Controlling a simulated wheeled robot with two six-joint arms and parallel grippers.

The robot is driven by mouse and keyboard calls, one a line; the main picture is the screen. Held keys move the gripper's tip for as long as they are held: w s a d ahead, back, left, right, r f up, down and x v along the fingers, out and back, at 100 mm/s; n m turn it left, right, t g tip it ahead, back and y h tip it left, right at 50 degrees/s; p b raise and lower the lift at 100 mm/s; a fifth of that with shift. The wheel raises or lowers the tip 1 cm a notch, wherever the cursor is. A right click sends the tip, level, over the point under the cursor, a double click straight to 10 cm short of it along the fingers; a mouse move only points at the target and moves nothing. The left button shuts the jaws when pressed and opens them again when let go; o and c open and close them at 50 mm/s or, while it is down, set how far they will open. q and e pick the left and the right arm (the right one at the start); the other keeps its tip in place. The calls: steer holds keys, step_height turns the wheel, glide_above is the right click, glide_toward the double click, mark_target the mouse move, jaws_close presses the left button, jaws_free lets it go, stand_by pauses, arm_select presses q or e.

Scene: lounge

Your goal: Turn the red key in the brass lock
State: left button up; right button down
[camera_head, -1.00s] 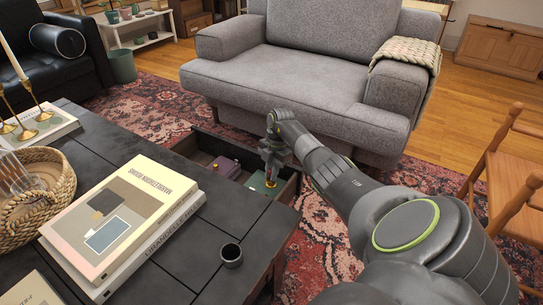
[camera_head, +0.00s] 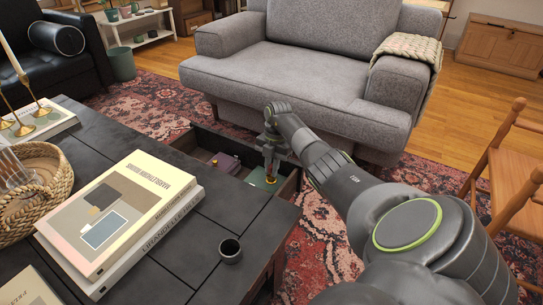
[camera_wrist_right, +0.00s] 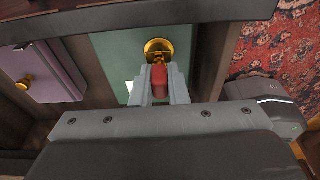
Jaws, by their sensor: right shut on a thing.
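The red key (camera_wrist_right: 159,80) is between the fingers of my right gripper (camera_wrist_right: 159,92), which is shut on it. In the head view my right gripper (camera_head: 271,174) points down into the open drawer (camera_head: 290,187) of the dark table. The brass lock (camera_wrist_right: 158,48) is a round disc on the green box (camera_wrist_right: 113,58), just beyond the key in the wrist view. The green box also shows in the head view (camera_head: 259,181), partly hidden by my gripper. Where key and lock meet is hard to make out. My left gripper is out of view.
A purple box (camera_wrist_right: 58,75) with a brass knob (camera_wrist_right: 23,82) lies beside the green box in the drawer. The dark coffee table (camera_head: 190,262) carries books (camera_head: 122,215), a wicker basket (camera_head: 62,182) and a small dark cup (camera_head: 230,250). A grey sofa (camera_head: 300,75) stands behind the drawer.

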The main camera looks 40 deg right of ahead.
steer(key=shift+f, duration=0.1)
steer(key=c, duration=1.9)
jaws_free()
steer(key=shift+n+b, duration=0.3)
steer(key=shift+n, duration=0.1)
steer(key=o, duration=1)
steer(key=shift+c, duration=0.2)
steer(key=shift+r+p, duration=3.45)
steer(key=shift+r, duration=0.15)
